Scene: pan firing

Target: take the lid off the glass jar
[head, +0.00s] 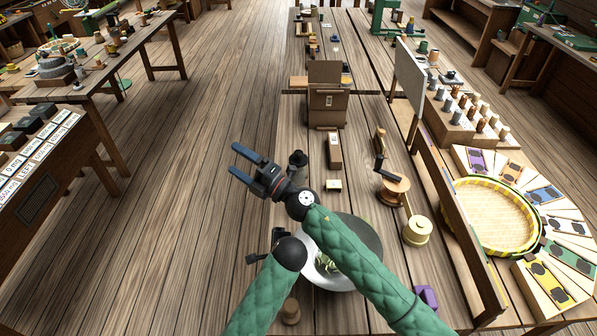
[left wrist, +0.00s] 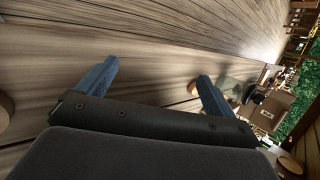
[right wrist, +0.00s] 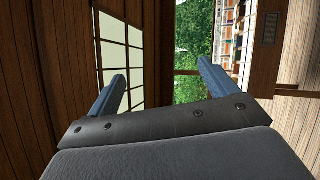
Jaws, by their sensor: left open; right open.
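I cannot pick out the glass jar or its lid with certainty in any view. My right gripper (head: 239,164) is open and empty, held up in the air above the left edge of the long workbench (head: 345,130); its open fingers also show in the right wrist view (right wrist: 162,85). My left arm ends low at the bench's near left side. In the left wrist view my left gripper (left wrist: 157,83) is open, with nothing between its fingers. My arms cover part of the near bench. A small brown wooden cylinder (head: 290,312) stands at the near edge.
A large pale metal bowl (head: 362,232) sits under my right forearm. A wooden crank spool (head: 393,188), a pale yellow round block (head: 417,231) and a purple block (head: 427,296) are to its right. A round woven tray (head: 480,185) is farther right. The floor at left is clear.

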